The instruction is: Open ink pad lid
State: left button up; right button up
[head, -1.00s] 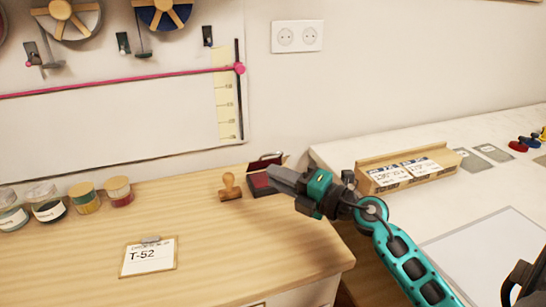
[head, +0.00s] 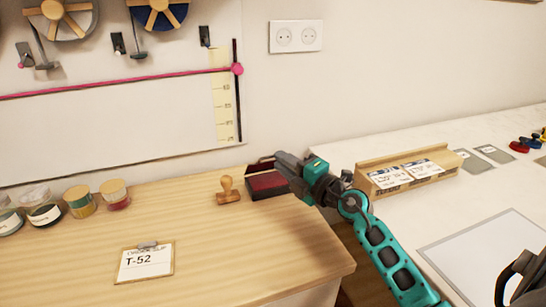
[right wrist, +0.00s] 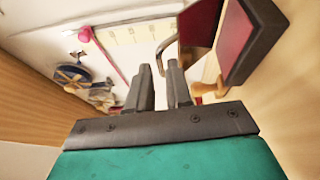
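The ink pad (head: 266,184), a dark box with a red pad surface, lies at the back right of the wooden table. Its lid (head: 262,165) is raised at the far side and partly hidden by my right gripper (head: 283,164). In the right wrist view the red pad (right wrist: 238,38), the dark red lid (right wrist: 198,22) and a thin metal loop (right wrist: 163,50) at the lid show. My right gripper's fingers (right wrist: 161,84) are parted with a narrow gap, close to the loop; I cannot tell whether they touch it.
A wooden stamp (head: 229,190) stands just left of the pad. Several jars (head: 80,202) and a T-52 clipboard (head: 145,262) are farther left. A wooden card holder (head: 405,172) stands on the white table to the right. The table front is clear.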

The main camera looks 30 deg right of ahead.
aim_at(267, 164)
jog(key=shift+w+a+b, duration=0.2)
jog(key=shift+w, duration=0.85)
jog(key=shift+w+a+b, duration=0.15)
jog(key=shift+w+b, duration=0.05)
jog(key=shift+w, duration=0.8)
grip_shut()
